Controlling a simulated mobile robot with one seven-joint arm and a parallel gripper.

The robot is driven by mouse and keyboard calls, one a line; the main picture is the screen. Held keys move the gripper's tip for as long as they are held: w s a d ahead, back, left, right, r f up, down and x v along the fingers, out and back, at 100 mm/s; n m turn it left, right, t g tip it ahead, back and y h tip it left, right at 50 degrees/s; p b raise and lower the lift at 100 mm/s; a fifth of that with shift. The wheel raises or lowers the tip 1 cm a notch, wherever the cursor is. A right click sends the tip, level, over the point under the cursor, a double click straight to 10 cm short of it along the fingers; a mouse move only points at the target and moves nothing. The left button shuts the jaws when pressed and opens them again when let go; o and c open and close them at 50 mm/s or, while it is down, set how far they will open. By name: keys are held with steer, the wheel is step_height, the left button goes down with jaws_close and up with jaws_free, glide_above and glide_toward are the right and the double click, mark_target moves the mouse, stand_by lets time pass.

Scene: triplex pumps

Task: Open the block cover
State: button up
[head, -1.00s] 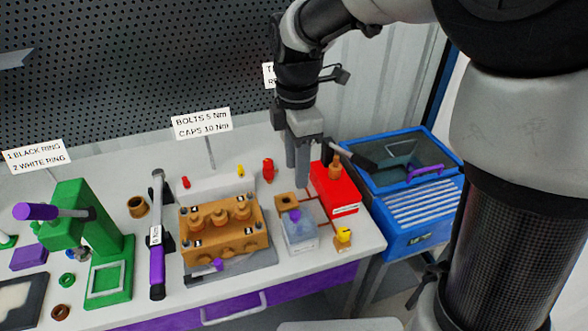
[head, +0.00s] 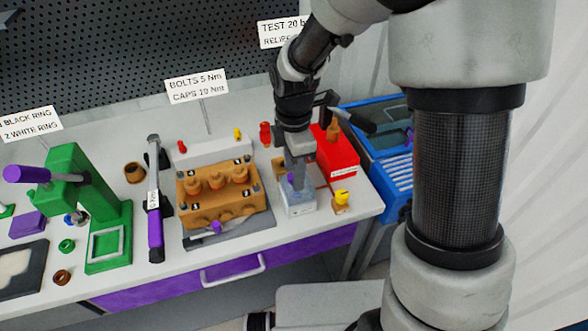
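A small pale blue-grey block (head: 298,203) with a purple knob (head: 291,180) on top stands on the bench, right of the brass pump block. I take its top to be the block cover, though no label confirms this. It looks closed. My gripper (head: 298,172) points down over this block, its fingers low around or just behind the knob. The fingers overlap the block's top, so I cannot tell whether they touch the knob or how far apart they are.
A red box (head: 338,157) stands close behind on the right, with a blue bin (head: 390,175) beyond. A small yellow-topped part (head: 341,198) sits near the front right. A purple-handled wrench (head: 155,215) and green press (head: 105,215) are left.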

mark_target(310, 179)
jaws_close()
steer(key=shift+d+r, duration=0.1)
steer(key=shift+w+d+r+y+p, duration=0.1)
steer(key=shift+d+r+y+p, duration=0.15)
steer(key=shift+d+y+p, duration=0.35)
steer(key=shift+w+d+r+g+y+p, duration=0.15)
steer(key=shift+w+d+g+y+p, duration=0.15)
steer(key=shift+d+y, duration=0.45)
steer(key=shift+w+d+r+g+y+p, duration=0.15)
steer(key=shift+d+g+y, duration=0.35)
steer(key=shift+y, duration=0.45)
